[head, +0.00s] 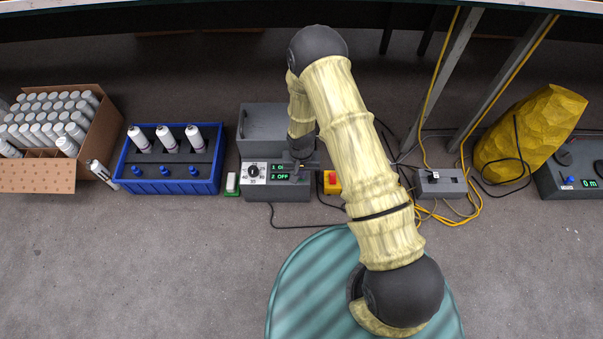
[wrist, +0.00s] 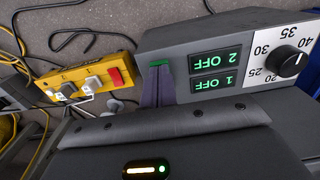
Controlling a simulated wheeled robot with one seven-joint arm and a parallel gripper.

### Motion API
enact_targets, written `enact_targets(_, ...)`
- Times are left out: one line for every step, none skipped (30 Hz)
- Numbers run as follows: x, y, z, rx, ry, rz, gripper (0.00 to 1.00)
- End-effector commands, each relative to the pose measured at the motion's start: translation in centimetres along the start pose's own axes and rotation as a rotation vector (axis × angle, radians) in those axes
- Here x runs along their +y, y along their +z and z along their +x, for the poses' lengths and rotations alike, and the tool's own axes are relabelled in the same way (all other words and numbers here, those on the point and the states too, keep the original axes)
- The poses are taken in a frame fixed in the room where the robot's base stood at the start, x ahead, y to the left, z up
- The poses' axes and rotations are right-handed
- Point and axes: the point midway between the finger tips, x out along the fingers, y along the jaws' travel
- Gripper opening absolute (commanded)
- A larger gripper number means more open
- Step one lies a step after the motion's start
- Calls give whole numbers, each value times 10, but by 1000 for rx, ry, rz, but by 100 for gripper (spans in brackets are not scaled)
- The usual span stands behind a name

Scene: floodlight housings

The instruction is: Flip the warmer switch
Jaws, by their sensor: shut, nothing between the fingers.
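The warmer (head: 262,187) is a grey box with a white dial and two green displays, left of centre in the head view. In the wrist view the warmer (wrist: 190,45) appears upside down, its displays reading 1 OFF and 2 OFF. The dial (wrist: 288,62) is marked from 20 to 40. My gripper (head: 299,173) is over the right part of the panel, beside the displays. In the wrist view its fingers (wrist: 159,80) are shut together and empty, close to the panel. A small green patch shows at their tips. The switches are not distinguishable, and contact cannot be told.
A yellow power strip (wrist: 85,80) with a red switch and plugs lies beside the warmer. A blue tray (head: 130,182) with bottles and a small green-and-white object (head: 232,184) stand left. A grey box (head: 440,183) and cables lie right.

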Motion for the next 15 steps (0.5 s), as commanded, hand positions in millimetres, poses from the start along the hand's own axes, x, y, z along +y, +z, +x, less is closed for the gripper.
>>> enact_targets(0, 0, 1, 0, 0, 0, 0)
enact_targets(0, 0, 1, 0, 0, 0, 0)
enact_targets(0, 0, 2, 0, 0, 0, 0)
enact_targets(0, 0, 2, 0, 0, 0, 0)
enact_targets(0, 0, 3, 1, 0, 0, 0)
enact_targets(0, 0, 3, 0, 0, 0, 0)
enact_targets(0, 0, 3, 1, 0, 0, 0)
enact_targets(0, 0, 2, 1, 0, 0, 0)
enact_targets(0, 0, 1, 1, 0, 0, 0)
enact_targets(0, 0, 0, 1, 0, 0, 0)
enact_targets(0, 0, -1, 1, 0, 0, 0)
enact_targets(0, 0, -4, 1, 0, 0, 0)
enact_targets(0, 0, -6, 1, 0, 0, 0)
enact_targets(0, 0, -9, 1, 0, 0, 0)
enact_targets(0, 0, -12, 1, 0, 0, 0)
